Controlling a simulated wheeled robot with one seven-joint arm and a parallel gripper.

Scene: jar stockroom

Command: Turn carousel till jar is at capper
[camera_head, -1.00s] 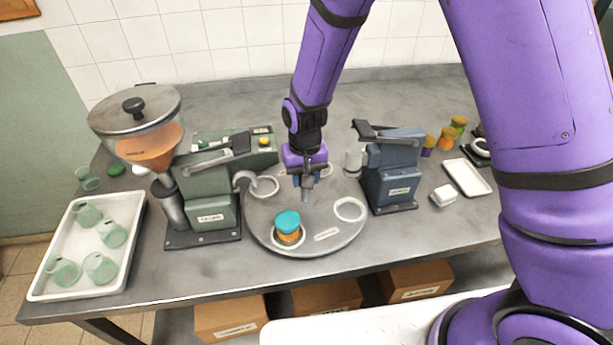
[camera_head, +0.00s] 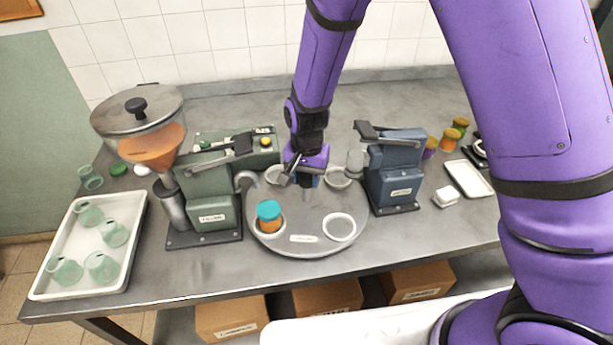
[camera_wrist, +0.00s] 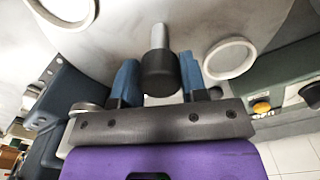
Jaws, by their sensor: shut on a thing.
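The round grey carousel (camera_head: 300,248) sits on the bench between two machines. A jar (camera_head: 269,224) with orange contents and a teal lid (camera_head: 268,209) stands upright in its front-left ring. The blue machine (camera_head: 397,178), apparently the capper, stands to the right, with its pale head (camera_head: 355,162) over the carousel's back-right side. My gripper (camera_wrist: 160,78) is shut on the black knob (camera_wrist: 160,74) above the carousel, with a blue finger on each side. The knob is hard to make out in the head view.
An empty ring (camera_head: 340,228) lies front right on the carousel, and others are at its back. A green filling machine (camera_head: 213,195) with an orange-filled hopper stands left. A white tray (camera_head: 140,200) holds several green glass jars. Filled jars (camera_head: 450,138) stand back right.

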